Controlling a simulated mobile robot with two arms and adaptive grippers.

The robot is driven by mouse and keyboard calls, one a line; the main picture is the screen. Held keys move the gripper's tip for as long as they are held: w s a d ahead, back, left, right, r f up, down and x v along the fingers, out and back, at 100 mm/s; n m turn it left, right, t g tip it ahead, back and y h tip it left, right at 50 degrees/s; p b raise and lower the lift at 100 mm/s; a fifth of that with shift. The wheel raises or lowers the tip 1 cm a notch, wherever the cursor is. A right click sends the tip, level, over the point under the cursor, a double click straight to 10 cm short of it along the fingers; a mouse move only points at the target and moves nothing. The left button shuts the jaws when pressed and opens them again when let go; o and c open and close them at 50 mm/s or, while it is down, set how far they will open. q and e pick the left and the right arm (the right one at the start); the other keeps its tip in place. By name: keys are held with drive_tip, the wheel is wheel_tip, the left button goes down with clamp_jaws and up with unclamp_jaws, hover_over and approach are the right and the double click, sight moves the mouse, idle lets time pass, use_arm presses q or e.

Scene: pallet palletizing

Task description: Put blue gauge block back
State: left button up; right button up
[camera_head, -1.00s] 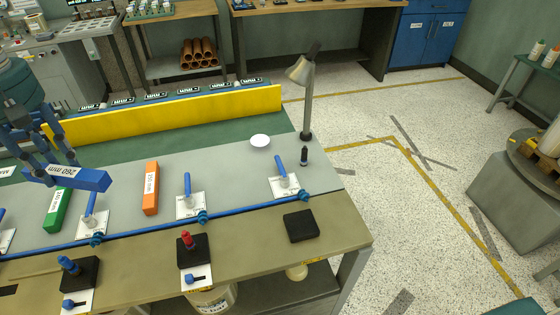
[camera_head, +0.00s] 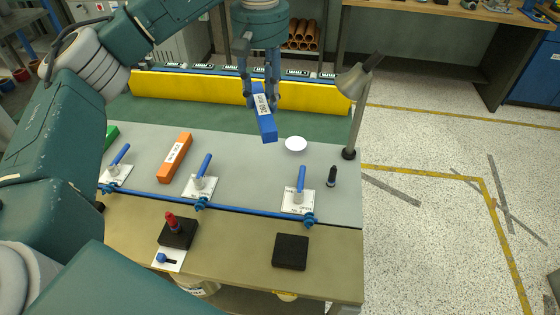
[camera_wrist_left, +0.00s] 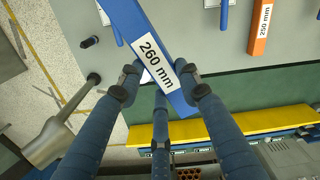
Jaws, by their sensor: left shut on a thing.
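The blue gauge block (camera_head: 266,124) is held above the bench by my left gripper (camera_head: 261,88). In the left wrist view the block (camera_wrist_left: 138,28) is labelled "260 mm", and the fingers of my left gripper (camera_wrist_left: 162,88) are closed around it. The orange gauge block (camera_head: 175,157), labelled "250 mm" in the left wrist view (camera_wrist_left: 262,25), lies on the grey bench top left of the held block. Part of a green block (camera_head: 111,136) shows beside my arm. My right gripper is not in view.
A yellow barrier (camera_head: 190,90) runs along the bench's back. A lamp (camera_head: 352,100) stands at the right end near a white disc (camera_head: 296,144) and a small black cylinder (camera_head: 332,177). Blue-handled clamps (camera_head: 300,190) line the front. Grey surface between orange block and lamp is mostly clear.

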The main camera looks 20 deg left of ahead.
use_arm(q)
wheel_tip(320, 180, down, 14)
drive_tip(key=p, duration=0.3)
drive_tip(key=shift+a+r+p, duration=0.1)
drive_tip(key=shift+r+p, duration=0.15)
drive_tip(key=shift+p, duration=0.05)
wheel_tip(320, 180, down, 5)
drive_tip(key=shift+r+p, duration=0.15)
drive_tip(key=shift+p, duration=0.6)
drive_tip(key=shift+f, duration=0.2)
drive_tip(key=o, duration=0.8)
drive_tip(key=shift+s+f+b, duration=0.1)
drive_tip(key=shift+b, duration=0.2)
drive_tip(key=o, duration=0.4)
drive_tip(key=shift+o, duration=0.2)
